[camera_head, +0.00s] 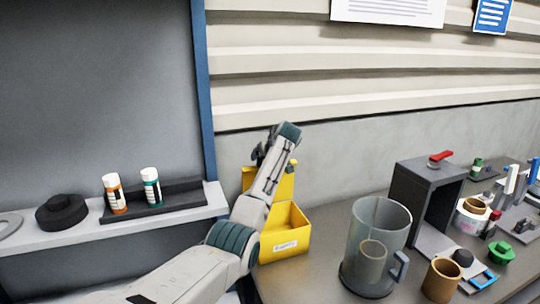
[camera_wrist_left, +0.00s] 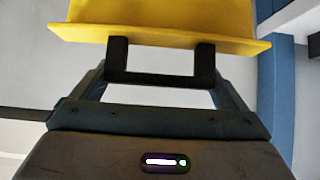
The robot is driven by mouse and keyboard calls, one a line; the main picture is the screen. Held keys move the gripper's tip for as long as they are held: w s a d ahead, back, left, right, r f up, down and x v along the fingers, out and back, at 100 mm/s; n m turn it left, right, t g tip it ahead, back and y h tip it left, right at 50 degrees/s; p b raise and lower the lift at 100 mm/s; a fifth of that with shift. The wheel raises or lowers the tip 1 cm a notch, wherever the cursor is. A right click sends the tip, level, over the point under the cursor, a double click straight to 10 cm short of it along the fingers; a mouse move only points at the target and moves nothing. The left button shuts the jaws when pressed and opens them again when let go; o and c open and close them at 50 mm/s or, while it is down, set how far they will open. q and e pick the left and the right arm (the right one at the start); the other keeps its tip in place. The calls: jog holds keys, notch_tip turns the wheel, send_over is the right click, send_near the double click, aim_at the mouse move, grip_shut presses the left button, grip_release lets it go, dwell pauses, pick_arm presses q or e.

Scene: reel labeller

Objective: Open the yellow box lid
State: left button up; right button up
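The yellow box (camera_head: 285,244) stands on the bench just right of my left forearm, with a white label on its front. Its inside shows from above. Its yellow lid (camera_head: 286,187) stands raised at the back, partly hidden by my left arm. My left gripper (camera_head: 257,155) is small and dark at the top of the lid. In the left wrist view, the lid (camera_wrist_left: 165,20) fills the top, with its edge across the two black fingers of the gripper (camera_wrist_left: 160,50). The fingers are well apart. I cannot tell whether they touch the lid. My right gripper is out of view.
A clear jug (camera_head: 375,240) stands right of the box, beside a brown cup (camera_head: 441,280) and a dark frame (camera_head: 432,200). At left, a shelf (camera_head: 165,221) holds two small bottles and a black disc. Bare bench lies between box and jug.

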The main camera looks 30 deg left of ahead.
pick_arm(q)
jog(key=shift+w+a+f, duration=0.1)
jog(key=shift+f, duration=0.05)
jog(key=b+v, duration=0.4)
jog(key=v, duration=0.6)
jog(key=shift+s+d+r, duration=0.2)
jog(key=shift+s+d, duration=0.05)
